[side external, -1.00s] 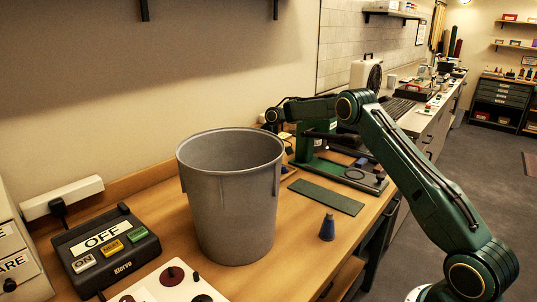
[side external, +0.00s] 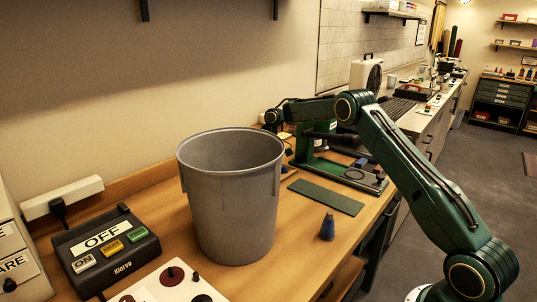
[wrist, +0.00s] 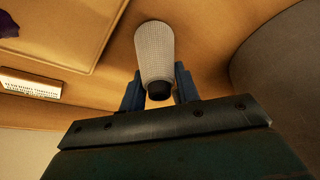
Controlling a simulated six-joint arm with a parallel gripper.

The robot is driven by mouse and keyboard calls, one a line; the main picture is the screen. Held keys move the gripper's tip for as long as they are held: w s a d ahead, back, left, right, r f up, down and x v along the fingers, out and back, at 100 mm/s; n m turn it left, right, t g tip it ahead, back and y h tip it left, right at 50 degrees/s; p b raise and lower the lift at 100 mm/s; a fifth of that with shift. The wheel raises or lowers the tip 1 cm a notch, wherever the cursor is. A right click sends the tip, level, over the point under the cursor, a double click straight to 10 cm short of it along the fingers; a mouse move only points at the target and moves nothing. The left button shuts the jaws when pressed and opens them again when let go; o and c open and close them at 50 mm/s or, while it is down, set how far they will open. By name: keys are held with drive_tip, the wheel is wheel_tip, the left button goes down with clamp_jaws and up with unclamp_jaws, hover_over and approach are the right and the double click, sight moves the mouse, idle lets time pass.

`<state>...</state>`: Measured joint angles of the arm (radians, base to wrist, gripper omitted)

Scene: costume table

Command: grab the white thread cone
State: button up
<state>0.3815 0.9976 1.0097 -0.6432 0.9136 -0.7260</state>
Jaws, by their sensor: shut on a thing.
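The white thread cone (wrist: 154,52) shows in the wrist view as a pale, finely textured cone with a dark tip toward me. My gripper (wrist: 159,88) has its two blue fingers on either side of the cone, shut on it. Whether the cone touches the table cannot be told. In the side view the grey bin (side external: 230,200) stands in front of my gripper and hides it and the cone.
A green mat (side external: 326,197) lies right of the bin, before a green machine (side external: 312,158). A control box (side external: 105,245) with an OFF sign sits left. The wooden tabletop (side external: 290,240) is clear around the blue cone.

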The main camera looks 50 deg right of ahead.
drive_tip(key=shift+r, duration=0.1)
wheel_tip(320, 180, up, 9)
drive_tip(key=shift+w+f, duration=0.1)
drive_tip(key=shift+f, duration=0.05)
drive_tip(key=shift+r, duration=0.55)
idle(0.9)
